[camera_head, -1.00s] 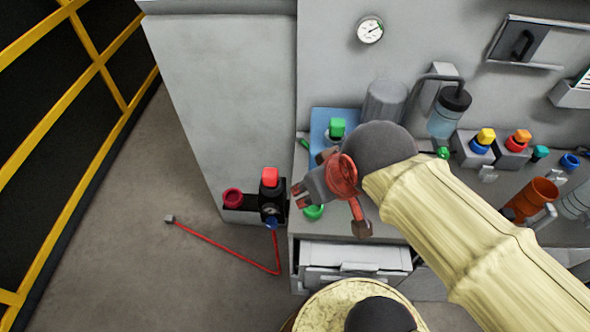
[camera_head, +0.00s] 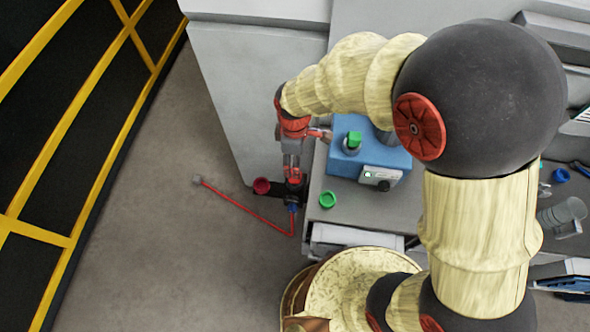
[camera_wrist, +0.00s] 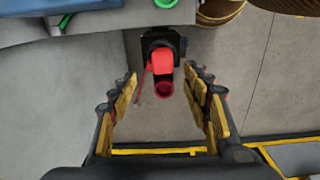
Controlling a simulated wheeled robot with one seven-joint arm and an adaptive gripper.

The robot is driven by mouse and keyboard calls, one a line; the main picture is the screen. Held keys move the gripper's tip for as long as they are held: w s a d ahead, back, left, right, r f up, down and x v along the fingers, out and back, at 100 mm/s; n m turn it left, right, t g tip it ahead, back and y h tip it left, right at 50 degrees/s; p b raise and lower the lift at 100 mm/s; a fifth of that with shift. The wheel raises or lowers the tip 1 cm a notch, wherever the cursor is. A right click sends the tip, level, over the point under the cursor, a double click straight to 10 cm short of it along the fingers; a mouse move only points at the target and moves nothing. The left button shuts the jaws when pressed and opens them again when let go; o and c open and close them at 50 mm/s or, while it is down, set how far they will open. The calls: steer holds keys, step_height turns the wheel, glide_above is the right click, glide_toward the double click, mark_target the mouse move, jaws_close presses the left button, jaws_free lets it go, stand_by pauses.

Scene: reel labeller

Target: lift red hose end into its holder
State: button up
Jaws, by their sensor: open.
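The red hose (camera_head: 245,210) lies on the floor, running from the black unit (camera_head: 271,193) on the cabinet side to a small grey end (camera_head: 197,180) at left. A dark red ring (camera_head: 261,186), apparently the holder, sits on the unit's left part; it also shows in the wrist view (camera_wrist: 164,89). My gripper (camera_head: 293,176) points down over the unit, right of the ring and well away from the hose end. In the wrist view my gripper (camera_wrist: 160,78) is open and empty, its fingers either side of a red block (camera_wrist: 162,62) and the ring.
The grey cabinet (camera_head: 250,80) stands behind the unit. A yellow-framed barrier (camera_head: 60,150) runs along the left. The floor around the hose end is clear.

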steer(key=shift+s+f, duration=0.15)
steer(key=shift+f, duration=3.85)
steer(key=shift+c, duration=1.3)
jaws_close()
